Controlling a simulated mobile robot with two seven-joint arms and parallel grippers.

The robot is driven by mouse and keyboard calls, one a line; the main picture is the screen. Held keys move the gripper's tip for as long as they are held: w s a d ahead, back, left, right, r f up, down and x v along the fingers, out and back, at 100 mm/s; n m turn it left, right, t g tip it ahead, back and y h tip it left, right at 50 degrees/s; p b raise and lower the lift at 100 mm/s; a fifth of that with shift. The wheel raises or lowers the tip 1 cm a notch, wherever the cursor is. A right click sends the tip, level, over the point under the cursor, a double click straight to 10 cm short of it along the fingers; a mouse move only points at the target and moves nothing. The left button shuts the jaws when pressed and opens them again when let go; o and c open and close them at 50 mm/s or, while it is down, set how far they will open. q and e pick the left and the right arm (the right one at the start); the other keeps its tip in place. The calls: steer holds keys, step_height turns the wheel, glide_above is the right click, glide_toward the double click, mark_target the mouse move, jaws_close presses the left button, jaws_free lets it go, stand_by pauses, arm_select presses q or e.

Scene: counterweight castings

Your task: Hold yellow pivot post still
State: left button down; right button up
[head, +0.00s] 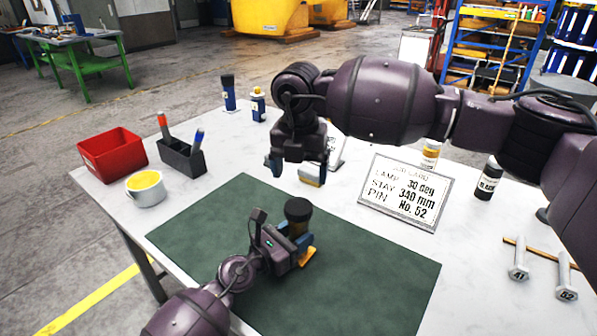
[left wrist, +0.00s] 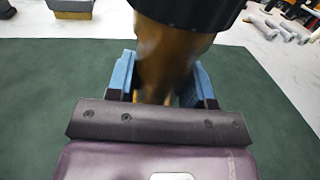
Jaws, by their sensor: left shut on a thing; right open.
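The yellow pivot post (head: 307,257) stands on the green mat (head: 390,273), with a dark round cap (head: 298,209) on top. My left gripper (head: 300,244) is shut around its side from the left; the gripper hides much of the post in the head view. In the left wrist view the post (left wrist: 168,52) fills the space between the blue fingers, with the dark cap (left wrist: 190,10) above them. My right gripper (head: 298,166) is open, pointing down behind the post, over the mat's far edge. A small yellow-and-grey block (head: 312,175) shows near its right finger, apparently not gripped.
A red bin (head: 111,154), pen holder (head: 181,160) and yellow-filled cup (head: 145,188) are at left. Bottles stand at the back. Two bolts, 41 (head: 518,262) and 52 (head: 565,280), are at right.

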mark_target(299, 206)
steer(key=n, duration=0.5)
steer(key=shift+n, duration=0.3)
steer(key=n, duration=0.5)
steer(key=shift+s, duration=0.15)
steer(key=n, duration=0.6)
steer(key=shift+s+a+f, duration=0.1)
steer(key=shift+f, duration=0.05)
steer(key=n, duration=0.6)
steer(key=shift+f, duration=4)
steer(key=shift+c, duration=0.3)
